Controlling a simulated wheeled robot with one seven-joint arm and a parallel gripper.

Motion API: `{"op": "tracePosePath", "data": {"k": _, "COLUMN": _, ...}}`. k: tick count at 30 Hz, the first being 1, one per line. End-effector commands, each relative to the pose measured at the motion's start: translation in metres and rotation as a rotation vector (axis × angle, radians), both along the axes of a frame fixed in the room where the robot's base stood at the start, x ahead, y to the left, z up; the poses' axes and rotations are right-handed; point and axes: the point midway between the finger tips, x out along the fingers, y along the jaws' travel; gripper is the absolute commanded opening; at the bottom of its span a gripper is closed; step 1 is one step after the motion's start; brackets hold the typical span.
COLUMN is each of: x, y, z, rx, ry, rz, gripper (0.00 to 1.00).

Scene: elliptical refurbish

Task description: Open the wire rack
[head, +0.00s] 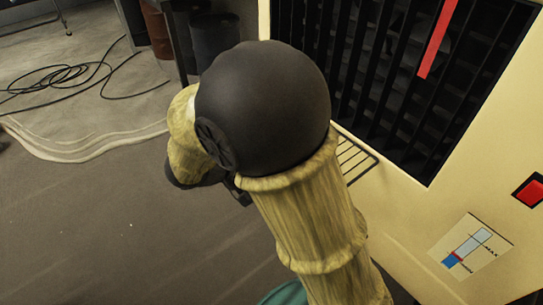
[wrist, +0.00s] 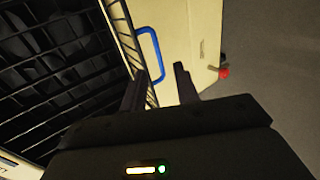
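The wire rack (head: 355,157) juts from the front of a cream machine in the head view, mostly hidden behind my arm. In the wrist view its thin dark bars (wrist: 122,28) run down beside the black grille. A blue loop handle (wrist: 157,50) stands out by the rack's edge; I cannot tell exactly where it is fixed. My gripper (wrist: 160,88) is open, its two dark fingers apart. The handle's lower end shows in the gap between the fingers, farther off. Nothing is visibly held. In the head view the fingers are hidden behind my arm.
The cream machine (head: 410,215) fills the right side, with a black slatted grille (head: 385,95) and a red button (head: 529,191). Black cables (head: 75,75) lie on the floor at the left. A red knob (wrist: 223,72) sticks out at the machine's side. Floor at lower left is clear.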

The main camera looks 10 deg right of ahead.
Motion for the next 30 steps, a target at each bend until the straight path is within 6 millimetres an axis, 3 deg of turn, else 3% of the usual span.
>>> {"op": "tracePosePath", "data": {"k": 30, "x": -0.029, "y": 0.05, "z": 0.003, "rx": -0.001, "ry": -0.001, "rz": 0.001, "gripper": 0.31}}
